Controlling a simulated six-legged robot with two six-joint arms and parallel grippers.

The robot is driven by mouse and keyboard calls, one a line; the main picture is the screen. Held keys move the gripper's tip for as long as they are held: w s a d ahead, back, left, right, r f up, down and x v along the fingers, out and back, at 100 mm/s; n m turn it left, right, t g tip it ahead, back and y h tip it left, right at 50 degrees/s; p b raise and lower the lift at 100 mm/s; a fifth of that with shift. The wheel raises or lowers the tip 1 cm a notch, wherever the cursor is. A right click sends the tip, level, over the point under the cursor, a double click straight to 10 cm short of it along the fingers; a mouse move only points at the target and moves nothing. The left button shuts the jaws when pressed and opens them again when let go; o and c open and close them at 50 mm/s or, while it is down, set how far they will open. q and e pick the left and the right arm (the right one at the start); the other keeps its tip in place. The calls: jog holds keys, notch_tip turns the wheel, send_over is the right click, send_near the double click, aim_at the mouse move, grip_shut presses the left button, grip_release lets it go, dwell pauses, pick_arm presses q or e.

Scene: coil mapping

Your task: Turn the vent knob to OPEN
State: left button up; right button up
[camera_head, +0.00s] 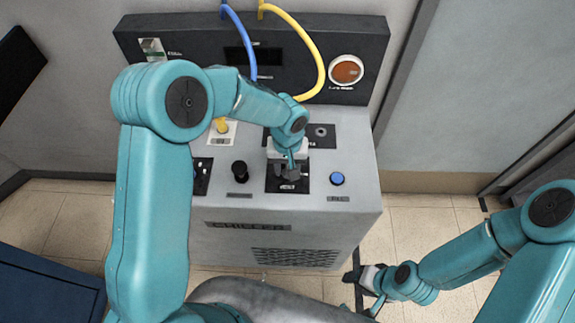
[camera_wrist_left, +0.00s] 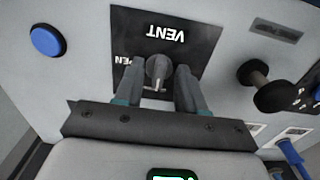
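The vent knob (camera_wrist_left: 158,70) is a small grey knob on a black plate (camera_wrist_left: 205,28) marked VENT, which reads upside down in the left wrist view. Part of an OPEN label shows at the plate's left edge, partly covered by a finger. My left gripper (camera_wrist_left: 160,72) is open, with one finger on each side of the knob and a visible gap to each. In the head view my left gripper (camera_head: 288,170) is over the plate and hides the knob. My right gripper (camera_head: 362,285) hangs low right of the chiller, too small to read.
A blue button (camera_head: 337,178) and a black knob (camera_head: 239,168) flank the vent plate on the chiller top (camera_head: 350,155). Blue (camera_head: 240,40) and yellow (camera_head: 318,60) hoses hang over the back panel, which has an orange round indicator (camera_head: 347,71). The floor at right is clear.

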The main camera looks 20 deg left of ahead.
pick_arm(q)
jog(key=shift+s+r, duration=0.1)
jog(key=shift+s, duration=0.05)
jog(key=shift+w, duration=0.25)
grip_shut()
jog(key=m+b, duration=0.2)
jog(key=m, duration=0.1)
jog(key=shift+f, duration=0.2)
jog(key=m+b, duration=0.1)
jog(key=m, duration=0.3)
jog(key=shift+a+r, duration=0.1)
jog(key=m, duration=0.5)
jog(key=shift+a, duration=0.1)
jog(key=m, duration=0.5)
jog(key=shift+w+a+r+m, duration=0.1)
jog(key=shift+w+m, duration=0.05)
jog(key=shift+m, duration=0.25)
